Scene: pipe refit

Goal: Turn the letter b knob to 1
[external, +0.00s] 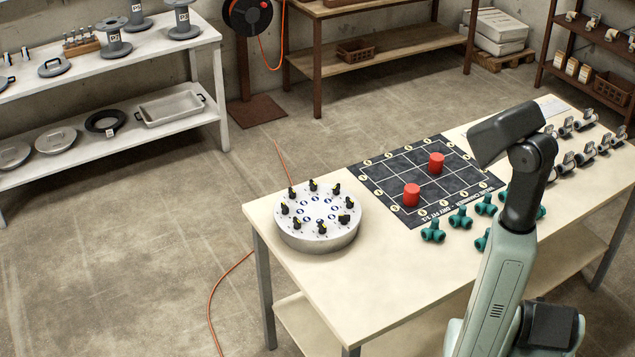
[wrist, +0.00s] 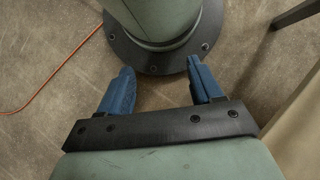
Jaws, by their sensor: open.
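A round light-grey drum (external: 318,238) stands at the left end of the table. Several black knobs with yellow marks, such as one at the front (external: 322,228), ring its top around blue-and-white labels. The letters and numbers are too small to read, so I cannot tell which knob is b. My gripper (wrist: 160,92) shows in the wrist view with its two blue fingers wide apart and nothing between them. The wrist view faces my base and the floor; the drum is not in it. In the external view my gripper's fingers are not visible.
A dark grid mat (external: 433,188) with two red cylinders (external: 412,195) lies right of the drum. Several teal pipe fittings (external: 433,232) lie along its front edge. Metal valves (external: 568,165) stand at the table's right end. Bare tabletop (external: 375,285) lies in front of the drum.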

